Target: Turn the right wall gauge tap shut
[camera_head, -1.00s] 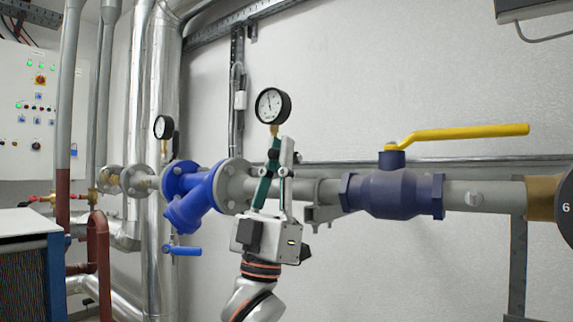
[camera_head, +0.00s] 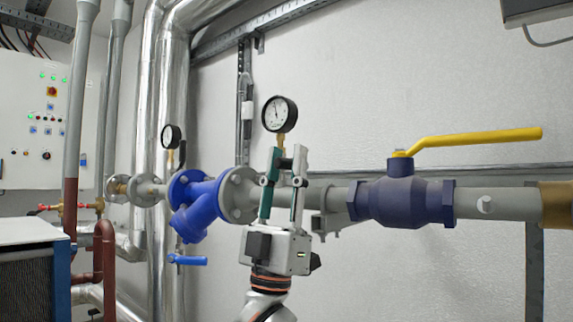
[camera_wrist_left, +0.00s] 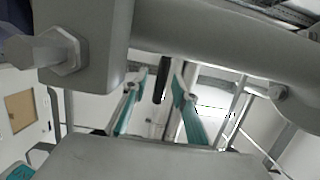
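The right wall gauge (camera_head: 280,114) has a white dial in a black case and stands above the grey pipe. Its brass stem (camera_head: 281,141) drops behind my left gripper (camera_head: 287,156), which hides the tap in the head view. The gripper points up in front of the pipe, fingers apart. In the left wrist view, a dark lever (camera_wrist_left: 161,80), apparently the tap's handle, shows between the two teal-lined fingertips (camera_wrist_left: 159,84). I cannot tell whether either finger touches it. My right gripper is not in view.
A second gauge (camera_head: 171,136) with a black lever is further left. A blue strainer (camera_head: 200,203) and a ball valve (camera_head: 405,199) with a yellow handle (camera_head: 480,140) flank the gripper. The grey pipe (camera_wrist_left: 230,45) passes close above the fingers in the wrist view.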

